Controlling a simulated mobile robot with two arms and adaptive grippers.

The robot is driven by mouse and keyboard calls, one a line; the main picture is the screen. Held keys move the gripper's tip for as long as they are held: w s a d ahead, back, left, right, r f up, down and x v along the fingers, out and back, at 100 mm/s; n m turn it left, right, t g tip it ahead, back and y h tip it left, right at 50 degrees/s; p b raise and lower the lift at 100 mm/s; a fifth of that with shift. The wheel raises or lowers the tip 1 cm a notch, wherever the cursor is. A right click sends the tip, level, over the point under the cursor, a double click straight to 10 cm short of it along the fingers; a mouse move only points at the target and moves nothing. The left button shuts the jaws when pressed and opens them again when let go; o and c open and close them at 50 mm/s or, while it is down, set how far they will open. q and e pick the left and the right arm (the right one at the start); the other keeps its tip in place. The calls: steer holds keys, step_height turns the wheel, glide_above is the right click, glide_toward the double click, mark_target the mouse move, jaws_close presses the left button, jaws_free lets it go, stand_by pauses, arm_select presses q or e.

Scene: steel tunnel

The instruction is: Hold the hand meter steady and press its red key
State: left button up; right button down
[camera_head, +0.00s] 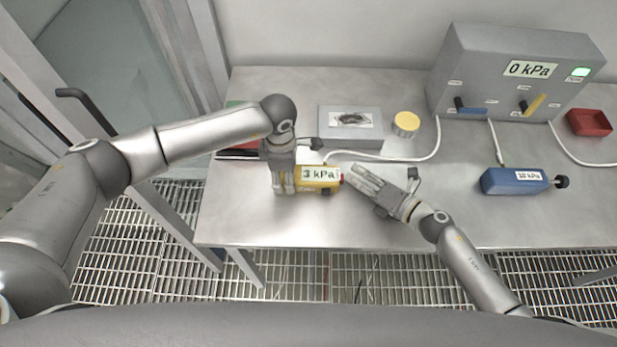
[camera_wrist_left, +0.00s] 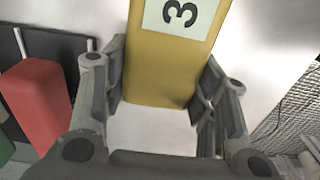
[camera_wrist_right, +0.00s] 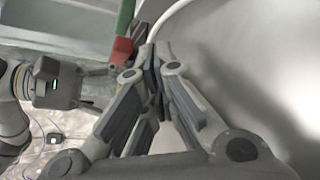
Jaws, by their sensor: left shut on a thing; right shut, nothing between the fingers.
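The yellow hand meter (camera_head: 314,187), with a white label reading 3 kPa, is at the front left of the steel table. Its red key (camera_head: 342,178) shows at its right end. My left gripper (camera_head: 285,188) is shut on the meter's left part; in the left wrist view the yellow body (camera_wrist_left: 165,70) sits between both fingers. My right gripper (camera_head: 352,171) is shut and empty, its fingertips close to the red key. I cannot tell whether they touch it. In the right wrist view my closed fingers (camera_wrist_right: 150,55) show, but the meter is not clearly visible.
A grey box (camera_head: 480,75) reading 0 kPa stands at the back right, with hoses. A blue meter (camera_head: 512,181), a red tray (camera_head: 589,122), a yellow round (camera_head: 406,122) and a grey block (camera_head: 365,142) are around. Red (camera_wrist_left: 38,100) and green items lie left of the meter.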

mark_target(383, 177)
steer(key=shift+a, duration=0.45)
stand_by(0.4)
steer(key=shift+d, duration=0.55)
steer(key=shift+d, duration=3.05)
arm_select(q)
steer(key=o, duration=1.2)
